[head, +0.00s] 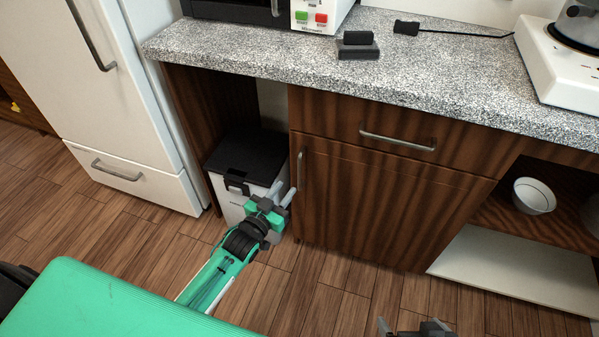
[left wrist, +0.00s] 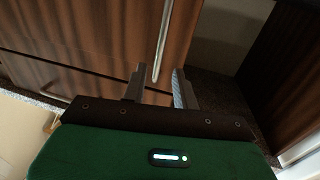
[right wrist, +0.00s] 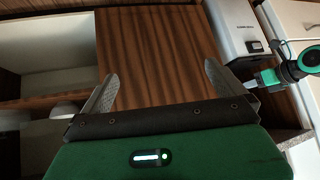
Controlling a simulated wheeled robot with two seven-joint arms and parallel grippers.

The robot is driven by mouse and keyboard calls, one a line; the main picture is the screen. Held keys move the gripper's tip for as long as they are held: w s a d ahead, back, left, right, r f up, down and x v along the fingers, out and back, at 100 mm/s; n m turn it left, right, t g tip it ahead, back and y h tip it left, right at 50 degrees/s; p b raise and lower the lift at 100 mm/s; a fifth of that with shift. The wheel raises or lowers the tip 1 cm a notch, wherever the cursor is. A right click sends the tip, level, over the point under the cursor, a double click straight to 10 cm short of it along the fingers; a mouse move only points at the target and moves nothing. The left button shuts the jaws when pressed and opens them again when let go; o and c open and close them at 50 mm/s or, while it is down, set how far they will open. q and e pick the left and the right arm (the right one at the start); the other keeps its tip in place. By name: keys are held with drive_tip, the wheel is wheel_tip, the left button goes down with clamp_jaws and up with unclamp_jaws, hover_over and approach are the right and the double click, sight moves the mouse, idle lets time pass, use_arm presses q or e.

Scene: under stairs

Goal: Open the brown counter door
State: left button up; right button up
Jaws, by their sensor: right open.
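The brown counter door (head: 375,205) is shut below a drawer, with a vertical metal handle (head: 299,170) at its left edge. My left gripper (head: 276,190) is at the lower end of this handle, with its fingers apart. In the left wrist view the handle (left wrist: 161,42) lines up with the gap between the left gripper's fingers (left wrist: 158,82); whether they touch it I cannot tell. My right gripper (head: 413,326) is at the bottom edge of the head view, apart from the door. In the right wrist view its fingers (right wrist: 158,83) are open and empty, facing the door (right wrist: 150,45).
A white bin with a black lid (head: 248,155) stands just left of the door, behind my left gripper. A drawer handle (head: 398,141) sticks out above the door. A white fridge (head: 95,100) is at left. Open shelves with a bowl (head: 534,196) are at right. The floor in front is clear.

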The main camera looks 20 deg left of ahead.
sight(299, 171)
use_arm(q)
drive_tip(key=b+x, duration=0.1)
drive_tip(key=x, duration=0.8)
drive_tip(key=shift+w+d, duration=0.1)
use_arm(e)
drive_tip(key=a+t, duration=0.1)
drive_tip(key=w+a+t+y, duration=0.1)
drive_tip(key=shift+w+a+f, duration=0.1)
drive_tip(key=shift+w+a, duration=0.05)
drive_tip(key=shift+a, duration=0.2)
use_arm(q)
drive_tip(key=shift+c, duration=0.4)
clamp_jaws()
idle(0.3)
